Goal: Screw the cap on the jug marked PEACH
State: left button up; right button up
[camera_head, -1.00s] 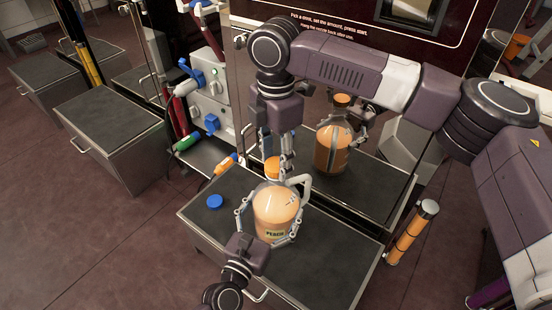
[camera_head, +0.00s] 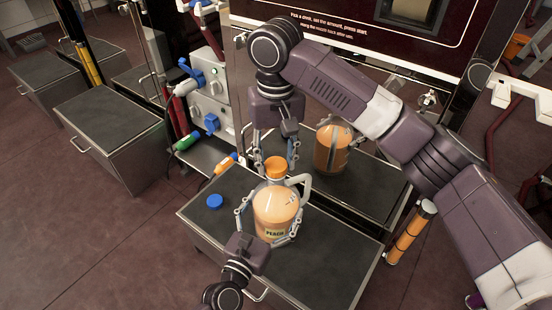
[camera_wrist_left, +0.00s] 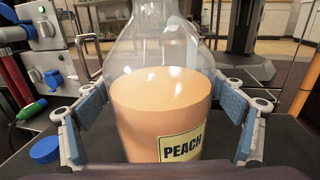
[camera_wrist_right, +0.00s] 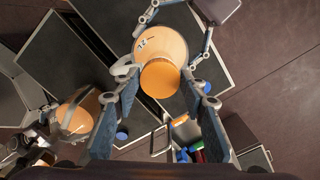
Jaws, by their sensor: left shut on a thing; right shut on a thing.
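The clear jug labelled PEACH (camera_head: 276,212), holding orange liquid, stands upright on the dark counter top. It fills the left wrist view (camera_wrist_left: 162,110). My left gripper (camera_head: 268,216) is shut around its body, a finger on each side. An orange cap (camera_head: 275,167) is at the top of the jug's neck; how far it is threaded cannot be told. My right gripper (camera_head: 275,160) comes from above and is shut on the cap. The right wrist view shows the cap (camera_wrist_right: 160,78) between the fingertips, with the jug (camera_wrist_right: 165,42) beyond it.
A loose blue cap (camera_head: 214,201) lies on the counter (camera_head: 330,262) left of the jug. Behind is a mirror-like machine front showing a reflected jug (camera_head: 332,150). Dispensing nozzles (camera_head: 187,142) hang at the left. The counter's front right is clear.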

jog(key=m, duration=0.3)
jog(key=shift+m, duration=0.3)
jog(key=o, duration=1.3)
jog(key=shift+c, duration=0.2)
jog(key=shift+r, duration=2.25)
jog(key=shift+c, duration=0.2)
